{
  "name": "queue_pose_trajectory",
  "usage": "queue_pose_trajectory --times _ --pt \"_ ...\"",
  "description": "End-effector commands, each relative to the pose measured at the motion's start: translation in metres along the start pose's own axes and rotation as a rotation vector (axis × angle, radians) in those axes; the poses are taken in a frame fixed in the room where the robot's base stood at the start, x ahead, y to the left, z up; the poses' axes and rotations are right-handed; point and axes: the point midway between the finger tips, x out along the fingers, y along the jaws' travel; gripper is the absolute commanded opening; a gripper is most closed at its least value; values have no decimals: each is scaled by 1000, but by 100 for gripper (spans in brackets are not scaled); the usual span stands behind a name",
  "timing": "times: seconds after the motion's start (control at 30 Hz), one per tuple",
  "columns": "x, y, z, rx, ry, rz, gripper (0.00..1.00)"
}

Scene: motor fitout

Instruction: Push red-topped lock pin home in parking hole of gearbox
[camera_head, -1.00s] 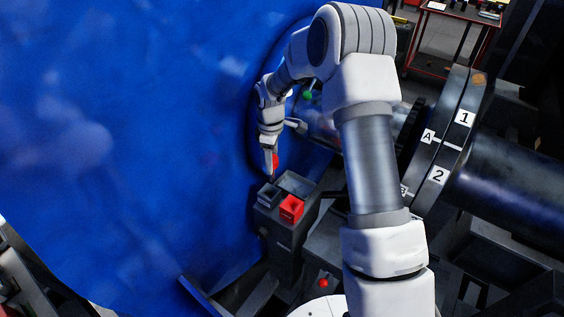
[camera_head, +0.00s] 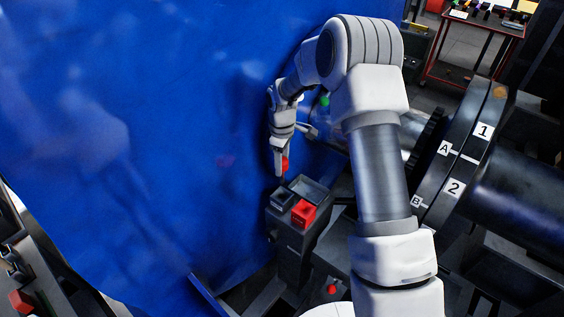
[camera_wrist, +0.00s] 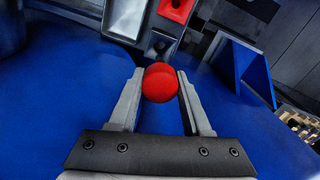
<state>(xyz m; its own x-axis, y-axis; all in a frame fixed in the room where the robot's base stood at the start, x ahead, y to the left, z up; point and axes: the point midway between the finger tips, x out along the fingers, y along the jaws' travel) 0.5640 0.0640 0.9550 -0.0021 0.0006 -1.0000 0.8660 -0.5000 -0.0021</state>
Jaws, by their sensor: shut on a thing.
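The red-topped lock pin shows as a round red knob between my fingertips in the wrist view (camera_wrist: 160,83). It also shows as a red spot (camera_head: 285,164) at my fingertips in the head view. My gripper (camera_head: 280,171) is shut on it, pointing down, a little above a dark stand with small trays. The pin's shank is hidden behind the knob. I cannot make out the gearbox or its parking hole for certain. A dark flanged shaft (camera_head: 472,150) with labels 1, 2, A and B is at the right.
The stand (camera_head: 292,250) carries a red tray (camera_head: 303,214) and grey trays (camera_head: 309,188). A big blue surface (camera_head: 130,130) fills the left. A small red knob (camera_head: 331,289) sits low, right of the stand. A red-framed cart (camera_head: 472,50) stands at the back right.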

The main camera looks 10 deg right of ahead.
Motion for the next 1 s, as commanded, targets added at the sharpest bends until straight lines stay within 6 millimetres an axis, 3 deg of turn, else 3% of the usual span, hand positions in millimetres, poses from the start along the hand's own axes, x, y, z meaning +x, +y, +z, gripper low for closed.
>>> queue_pose_trajectory --times 0.43,1.0 --pt "43 0 0 -1 0 1 0" --pt "47 0 0 0 0 1 0"
